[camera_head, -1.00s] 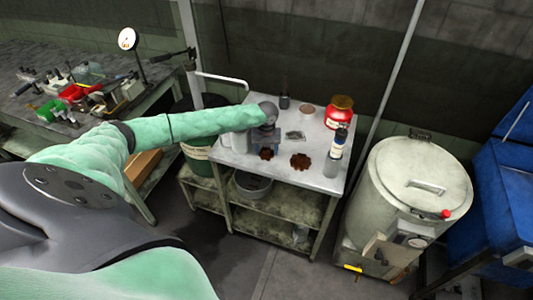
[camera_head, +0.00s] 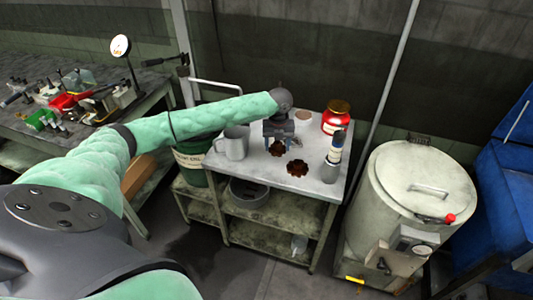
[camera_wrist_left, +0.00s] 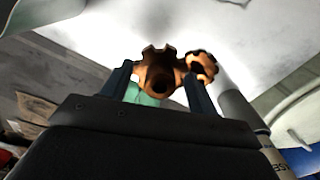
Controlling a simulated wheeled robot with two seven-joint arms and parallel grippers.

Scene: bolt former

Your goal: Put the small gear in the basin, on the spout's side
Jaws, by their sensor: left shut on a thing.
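My left gripper (camera_head: 277,140) is over the small table. It is shut on a small brown gear (camera_head: 276,149), which also shows between the two fingers in the left wrist view (camera_wrist_left: 157,74). The gear appears to be held a little above the tabletop. A second, larger brown gear (camera_head: 297,168) lies on the table just right of it and shows partly behind the held gear in the wrist view (camera_wrist_left: 203,64). A round grey basin (camera_head: 249,191) stands on the shelf under the tabletop; I cannot make out a spout on it. My right gripper is not in view.
On the tabletop (camera_head: 255,172) stand a grey mug (camera_head: 234,143), a red jar (camera_head: 336,117) and a bottle (camera_head: 334,149). A green bucket (camera_head: 193,158) is left of the table, a large pale drum (camera_head: 415,190) right.

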